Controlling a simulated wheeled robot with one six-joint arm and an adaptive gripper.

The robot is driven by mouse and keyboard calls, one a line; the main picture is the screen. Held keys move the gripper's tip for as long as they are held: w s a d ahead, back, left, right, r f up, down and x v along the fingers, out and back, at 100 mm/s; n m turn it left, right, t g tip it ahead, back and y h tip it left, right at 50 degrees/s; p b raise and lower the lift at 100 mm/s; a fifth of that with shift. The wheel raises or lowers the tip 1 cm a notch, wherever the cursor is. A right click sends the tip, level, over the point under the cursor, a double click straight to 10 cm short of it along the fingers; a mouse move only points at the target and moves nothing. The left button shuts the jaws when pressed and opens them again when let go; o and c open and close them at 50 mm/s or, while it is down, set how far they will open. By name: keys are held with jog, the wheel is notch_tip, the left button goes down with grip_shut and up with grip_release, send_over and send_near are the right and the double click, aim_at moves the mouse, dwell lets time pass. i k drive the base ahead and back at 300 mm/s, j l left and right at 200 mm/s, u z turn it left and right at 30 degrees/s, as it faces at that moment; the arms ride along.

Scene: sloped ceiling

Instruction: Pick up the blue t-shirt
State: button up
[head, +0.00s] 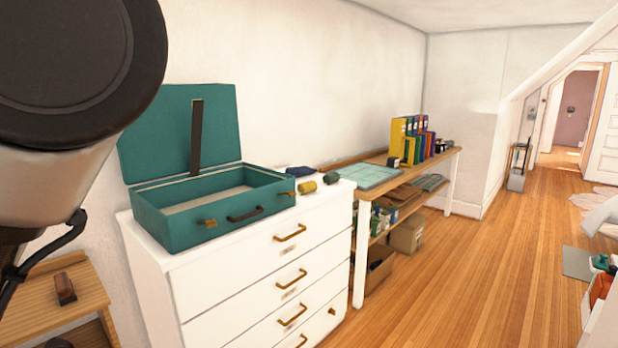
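A small dark blue folded item (300,171), possibly the blue t-shirt, lies on top of the white dresser (265,280), behind the right end of an open teal suitcase (215,215). It is too small to tell for sure that it is a shirt. A yellow rolled item (307,187) and a dark green rolled item (331,178) lie in front of it and to its right. The suitcase's visible interior looks empty. Part of my arm fills the upper left; my gripper is not in view.
A wooden worktable (420,170) stands right of the dresser, with a cutting mat (368,177) and several binders (412,140). Boxes stand beneath it. A small wooden stand (50,300) is at the lower left. The wooden floor (490,270) is clear in the middle.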

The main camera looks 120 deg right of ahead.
aim_at(299, 171)
jog(key=z, duration=0.45)
jog(key=k+l+z, duration=0.1)
jog(key=z, duration=0.8)
jog(key=l+z, duration=0.1)
jog(key=z, duration=0.35)
jog(key=l+z, duration=0.1)
jog(key=z, duration=0.35)
jog(key=l+z, duration=0.8)
jog(key=z, duration=0.2)
jog(key=i+l+z, duration=0.1)
jog(key=l, duration=0.25)
jog(key=i+l+z, duration=0.1)
jog(key=i+l, duration=0.25)
jog(key=l, duration=0.3)
jog(key=z, duration=0.05)
